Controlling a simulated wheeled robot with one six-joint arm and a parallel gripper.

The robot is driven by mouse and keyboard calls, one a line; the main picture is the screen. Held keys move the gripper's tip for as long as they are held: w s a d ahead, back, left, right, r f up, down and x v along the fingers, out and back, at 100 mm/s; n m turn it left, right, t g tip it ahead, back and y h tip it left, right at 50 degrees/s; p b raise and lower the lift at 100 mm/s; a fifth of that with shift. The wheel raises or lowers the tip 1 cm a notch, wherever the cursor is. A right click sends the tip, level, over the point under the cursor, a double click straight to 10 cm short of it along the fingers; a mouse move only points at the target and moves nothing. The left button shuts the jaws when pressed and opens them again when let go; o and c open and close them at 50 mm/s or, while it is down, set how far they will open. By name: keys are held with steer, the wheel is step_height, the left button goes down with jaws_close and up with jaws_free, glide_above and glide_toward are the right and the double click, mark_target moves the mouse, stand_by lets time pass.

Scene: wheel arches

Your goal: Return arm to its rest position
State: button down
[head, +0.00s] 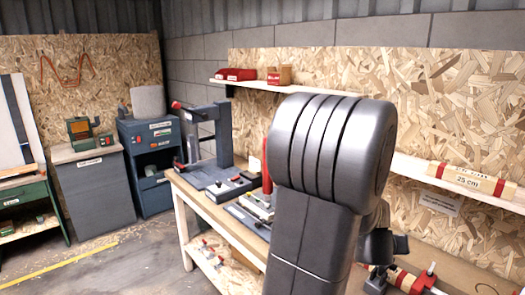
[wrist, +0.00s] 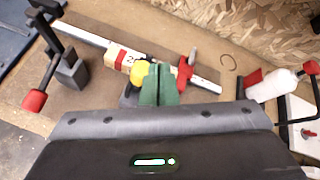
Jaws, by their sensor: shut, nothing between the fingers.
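My dark grey arm (head: 325,175) rises in the middle of the head view, over the right part of the workbench (head: 188,198). It hides much of the bench behind it. My gripper (wrist: 159,84) shows in the wrist view as two green fingers pressed together, with nothing between them. It points at the bench top. Below it in that view, a long metal bar (wrist: 88,37) carries a wooden block with red ends (wrist: 123,58). A yellow knob (wrist: 139,72) and a red handle (wrist: 185,70) show close beside the fingers; whether they touch cannot be told.
A white bottle (wrist: 278,83) lies right of the fingers, and a red-tipped lever (wrist: 36,99) stands left. A shelf (head: 405,165) above the bench holds a block marked 25 cm (head: 472,181). A dark vise-like stand (head: 222,145) is on the bench's left.

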steer(key=f+b, duration=0.2)
steer(key=f, duration=0.1)
steer(key=w+f+b, duration=0.1)
steer(key=shift+w+d+f+b, duration=0.1)
steer(key=shift+d+f+b, duration=0.15)
steer(key=shift+b, duration=0.15)
steer(key=shift+a+r, duration=0.1)
